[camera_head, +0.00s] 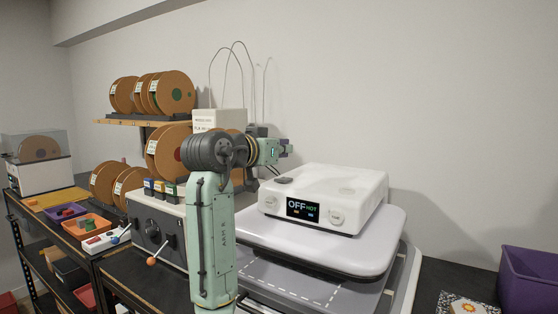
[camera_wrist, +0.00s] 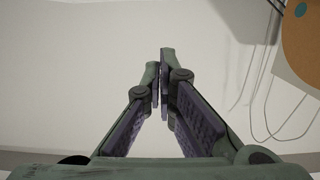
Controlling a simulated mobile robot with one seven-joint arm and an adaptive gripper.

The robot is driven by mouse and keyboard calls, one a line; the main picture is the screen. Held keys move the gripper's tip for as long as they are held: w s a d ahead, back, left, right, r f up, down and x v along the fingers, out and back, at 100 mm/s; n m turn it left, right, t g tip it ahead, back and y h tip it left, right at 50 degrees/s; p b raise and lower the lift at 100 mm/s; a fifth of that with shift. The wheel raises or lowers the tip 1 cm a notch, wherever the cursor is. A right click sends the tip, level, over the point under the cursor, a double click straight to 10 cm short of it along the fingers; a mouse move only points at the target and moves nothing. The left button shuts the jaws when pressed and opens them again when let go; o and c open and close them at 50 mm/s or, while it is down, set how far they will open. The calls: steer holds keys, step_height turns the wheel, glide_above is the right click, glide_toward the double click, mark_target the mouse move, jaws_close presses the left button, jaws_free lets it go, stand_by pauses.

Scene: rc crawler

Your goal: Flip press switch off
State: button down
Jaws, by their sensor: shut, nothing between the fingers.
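The white press (camera_head: 365,200) sits on a rounded grey plate (camera_head: 385,245). Its front display (camera_head: 303,209) reads "OFF" in large letters, with a smaller "HOT" beside it. I cannot tell which part is the switch. My gripper (camera_head: 287,149) is above and behind the press's left side, apart from it. In the wrist view my gripper (camera_wrist: 160,70) is shut and empty, facing a pale wall; the press is not seen there.
Orange filament spools (camera_head: 172,92) stand on a wall shelf at the left. A control box with levers (camera_head: 150,230) and trays (camera_head: 87,227) are below. A purple bin (camera_head: 527,278) is at the far right. The wall area above the press is clear.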

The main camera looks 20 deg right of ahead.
steer(key=r+b+v, duration=0.1)
steer(key=b+v, duration=0.1)
steer(key=v, duration=0.6)
steer(key=shift+a+r, duration=0.2)
steer(key=shift+a, duration=0.25)
